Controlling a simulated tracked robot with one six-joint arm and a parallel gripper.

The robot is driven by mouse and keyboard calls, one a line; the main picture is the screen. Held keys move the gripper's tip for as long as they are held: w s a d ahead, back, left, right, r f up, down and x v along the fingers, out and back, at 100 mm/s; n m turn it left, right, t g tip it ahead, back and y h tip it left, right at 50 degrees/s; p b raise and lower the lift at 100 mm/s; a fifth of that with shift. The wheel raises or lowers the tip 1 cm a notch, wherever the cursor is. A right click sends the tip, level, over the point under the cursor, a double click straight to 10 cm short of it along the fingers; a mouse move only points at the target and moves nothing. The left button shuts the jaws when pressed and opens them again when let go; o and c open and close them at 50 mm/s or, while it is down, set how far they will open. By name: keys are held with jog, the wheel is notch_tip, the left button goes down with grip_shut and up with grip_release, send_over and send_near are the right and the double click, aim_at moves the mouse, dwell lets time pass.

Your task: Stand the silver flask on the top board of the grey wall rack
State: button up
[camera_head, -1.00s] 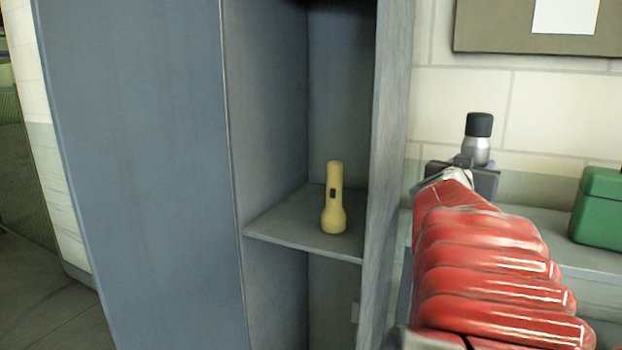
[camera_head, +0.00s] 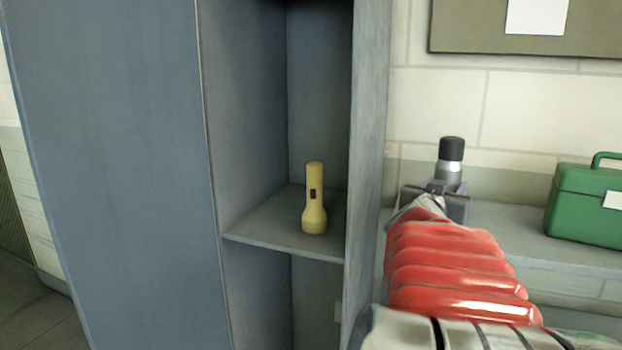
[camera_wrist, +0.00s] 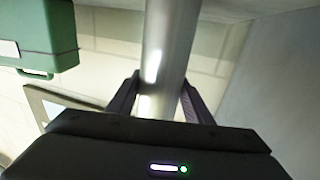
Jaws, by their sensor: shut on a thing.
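The silver flask (camera_head: 448,170) has a black cap and stands upright in my gripper (camera_head: 440,192). Its lower part is hidden behind the gripper and my red arm in the head view. In the wrist view the flask's shiny body (camera_wrist: 165,50) runs between the two fingers of my gripper (camera_wrist: 163,95), which are shut on it. The flask is held in front of the tiled wall, right of the blue-grey cabinet. I cannot make out a grey wall rack for certain in either view.
A blue-grey open cabinet (camera_head: 368,130) has a shelf holding a yellow torch (camera_head: 314,200). A green box (camera_head: 590,205), also in the wrist view (camera_wrist: 40,35), sits on a grey ledge (camera_head: 510,225) at the right. A board with white paper (camera_head: 470,25) hangs above.

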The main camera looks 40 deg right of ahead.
jog(key=o, duration=1.4)
jog(key=shift+f, duration=0.1)
jog(key=v, duration=0.7)
jog(key=shift+a, duration=0.25)
